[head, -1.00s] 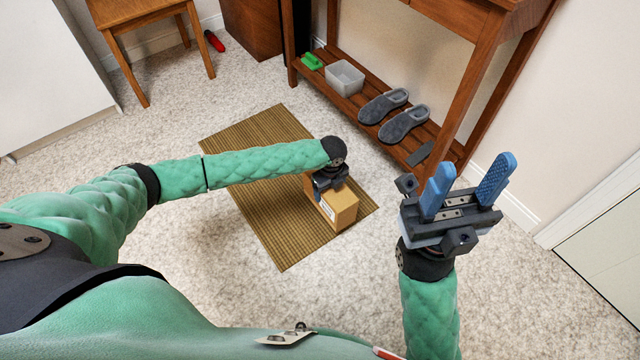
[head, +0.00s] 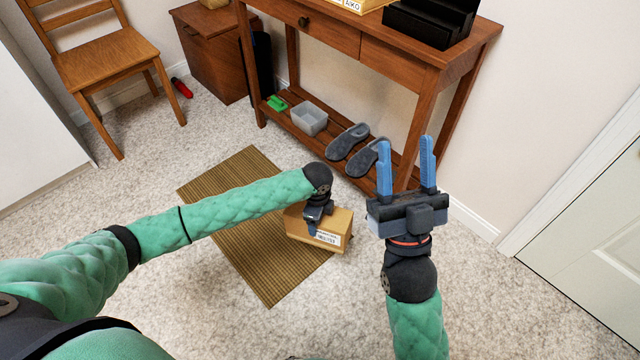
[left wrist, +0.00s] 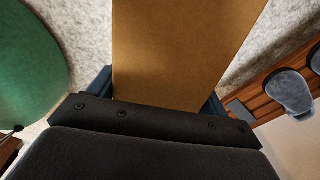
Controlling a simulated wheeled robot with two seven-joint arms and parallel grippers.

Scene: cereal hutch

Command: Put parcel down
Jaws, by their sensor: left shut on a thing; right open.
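A brown cardboard parcel (head: 339,221) with a white printed label is in the grip of my left gripper (head: 314,226). In the head view it shows in front of the right end of the brown woven mat (head: 216,193) and the carpet beside it. I cannot tell whether its underside touches the floor. In the left wrist view the parcel (left wrist: 185,50) fills the space between the dark blue fingers. My right gripper (head: 406,150) is open and empty, with its blue fingers pointing up, to the right of the parcel.
Another box (head: 360,5) lies on top. A chair (head: 105,62) stands left. Carpet in front is clear.

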